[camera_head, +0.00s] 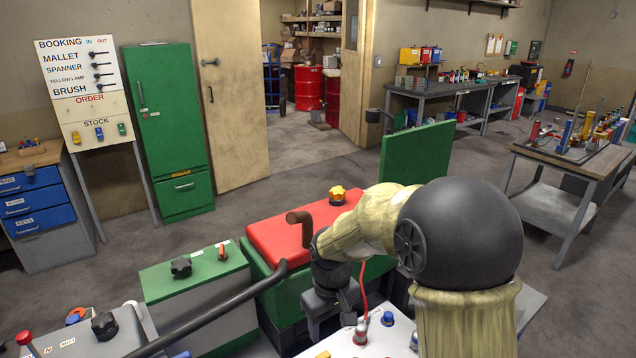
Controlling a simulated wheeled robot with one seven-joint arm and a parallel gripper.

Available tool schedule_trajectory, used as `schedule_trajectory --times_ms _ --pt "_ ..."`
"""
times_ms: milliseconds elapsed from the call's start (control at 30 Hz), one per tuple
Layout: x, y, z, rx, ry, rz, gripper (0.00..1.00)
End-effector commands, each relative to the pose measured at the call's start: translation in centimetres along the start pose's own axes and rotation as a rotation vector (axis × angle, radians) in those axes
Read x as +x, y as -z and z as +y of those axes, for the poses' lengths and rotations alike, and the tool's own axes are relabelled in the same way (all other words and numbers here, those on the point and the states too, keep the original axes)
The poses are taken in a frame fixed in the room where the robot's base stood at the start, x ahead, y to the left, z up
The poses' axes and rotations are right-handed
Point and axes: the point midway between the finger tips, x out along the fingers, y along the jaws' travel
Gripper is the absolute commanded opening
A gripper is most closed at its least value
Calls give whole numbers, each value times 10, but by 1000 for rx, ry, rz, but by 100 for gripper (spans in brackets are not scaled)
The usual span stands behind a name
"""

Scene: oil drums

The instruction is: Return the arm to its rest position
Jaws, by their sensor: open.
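My arm, with its cream sleeves (365,222) and large dark round joint (465,235), reaches in from the lower right and bends left and down. My gripper (332,320) hangs at the lower middle, fingers pointing down, in front of the green machine with a red lid (290,238). The jaws are open, and I see nothing between them. A light panel (385,338) with a red knob and a blue button lies just right of the gripper. I cannot tell whether the fingers touch anything below.
A dark curved bar (215,312) crosses left of the gripper. An upright green panel (416,155) stands behind my arm.

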Motion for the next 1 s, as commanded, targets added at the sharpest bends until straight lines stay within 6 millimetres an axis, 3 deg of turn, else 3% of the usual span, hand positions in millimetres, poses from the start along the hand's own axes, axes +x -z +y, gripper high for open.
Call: schedule_trajectory --times_ms 167,300,500,633,1000 --pt "-5 -49 23 159 -23 57 58" --pt "-7 -103 37 336 -43 124 58" --pt "-5 -158 43 525 -61 198 58" --pt "-3 -168 43 560 -64 212 58" --pt "-4 -167 43 557 -63 211 58"
